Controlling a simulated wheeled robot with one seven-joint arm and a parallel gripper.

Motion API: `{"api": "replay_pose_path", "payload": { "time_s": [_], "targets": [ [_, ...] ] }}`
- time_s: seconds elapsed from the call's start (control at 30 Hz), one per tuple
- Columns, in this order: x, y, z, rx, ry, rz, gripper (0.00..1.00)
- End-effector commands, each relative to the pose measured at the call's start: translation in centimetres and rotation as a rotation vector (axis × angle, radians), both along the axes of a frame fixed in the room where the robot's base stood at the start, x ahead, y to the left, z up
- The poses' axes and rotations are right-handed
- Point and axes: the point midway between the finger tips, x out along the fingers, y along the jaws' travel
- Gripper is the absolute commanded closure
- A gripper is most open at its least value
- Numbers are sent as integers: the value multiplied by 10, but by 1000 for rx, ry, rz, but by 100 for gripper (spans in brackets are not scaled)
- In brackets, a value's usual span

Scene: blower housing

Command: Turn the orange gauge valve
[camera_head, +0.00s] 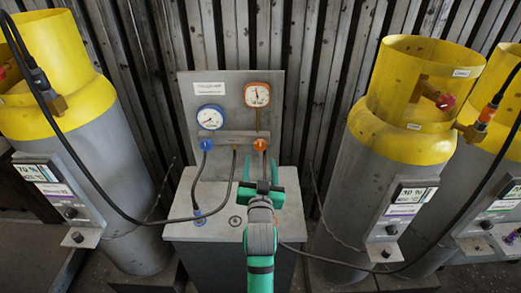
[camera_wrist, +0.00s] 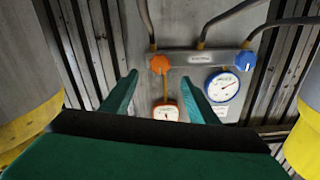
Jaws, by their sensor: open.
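The orange valve knob (camera_head: 260,145) sits on the right end of the manifold bar, below the orange-rimmed gauge (camera_head: 257,95). The wrist view is upside down; there the orange knob (camera_wrist: 161,64) shows just beyond and between my fingertips, with the orange gauge (camera_wrist: 166,112) partly behind my gripper. My gripper (camera_head: 261,162) is open and empty, in front of and slightly below the knob in the head view. In the wrist view its green fingers (camera_wrist: 158,78) stand apart on either side of the knob. I cannot tell the exact gap in depth.
A blue knob (camera_head: 206,145) and blue gauge (camera_head: 211,117) are left on the same panel (camera_head: 228,80). The panel stands on a grey cabinet (camera_head: 205,225). Yellow-topped cylinders (camera_head: 70,110) (camera_head: 400,130) flank it, and black hoses (camera_head: 110,205) cross the scene.

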Motion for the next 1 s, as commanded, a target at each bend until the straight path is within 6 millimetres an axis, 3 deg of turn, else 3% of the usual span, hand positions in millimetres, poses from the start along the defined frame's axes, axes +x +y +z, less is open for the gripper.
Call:
{"api": "replay_pose_path", "payload": {
  "time_s": [0.2, 0.4, 0.6, 0.87, 1.0],
  "targets": [
    [41, 0, 1, 0, -1, 0, 46],
    [67, 0, 1, 0, -2, 0, 46],
    [79, 0, 0, 0, -1, 0, 46],
    [80, 0, 0, 0, -1, 0, 46],
    [80, 0, 0, 0, -1, 0, 74]
  ]
}}
